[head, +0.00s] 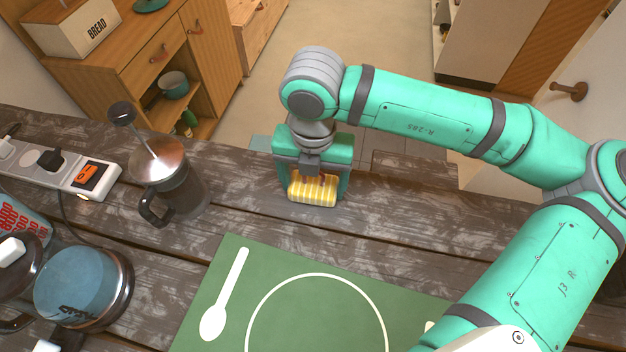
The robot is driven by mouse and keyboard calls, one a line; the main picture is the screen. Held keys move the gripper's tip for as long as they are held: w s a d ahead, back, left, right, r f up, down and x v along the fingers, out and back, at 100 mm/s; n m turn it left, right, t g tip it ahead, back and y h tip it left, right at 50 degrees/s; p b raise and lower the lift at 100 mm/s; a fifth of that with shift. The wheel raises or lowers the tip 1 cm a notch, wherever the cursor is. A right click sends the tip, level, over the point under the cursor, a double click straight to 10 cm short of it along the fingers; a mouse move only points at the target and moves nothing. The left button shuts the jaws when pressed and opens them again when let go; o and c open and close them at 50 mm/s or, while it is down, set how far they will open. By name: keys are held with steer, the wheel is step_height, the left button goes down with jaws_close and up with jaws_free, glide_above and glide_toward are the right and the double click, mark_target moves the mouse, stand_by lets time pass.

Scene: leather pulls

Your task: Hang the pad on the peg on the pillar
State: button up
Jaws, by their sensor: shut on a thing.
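The pad (313,192) is small, with yellow and white stripes and a dark reddish loop or tab on its top. My gripper (312,182) points down with its fingers on either side of the pad and is shut on it. The pad is over the wooden table (240,200) near its far edge; I cannot tell whether it touches the wood. The peg (570,91) is brown with a round end and sticks out from the white pillar (597,65) at the upper right. Nothing visible hangs on it.
A French press (165,180) stands left of my gripper, near a power strip (60,172). A kettle (85,290) is at lower left. A green placemat (225,275) with a printed spoon and plate outline lies in front.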

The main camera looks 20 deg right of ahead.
mark_target(313, 181)
steer(key=shift+f, duration=0.15)
steer(key=o, duration=1)
step_height(313, 181, up, 11)
steer(key=shift+w, duration=0.4)
steer(key=shift+d, duration=0.15)
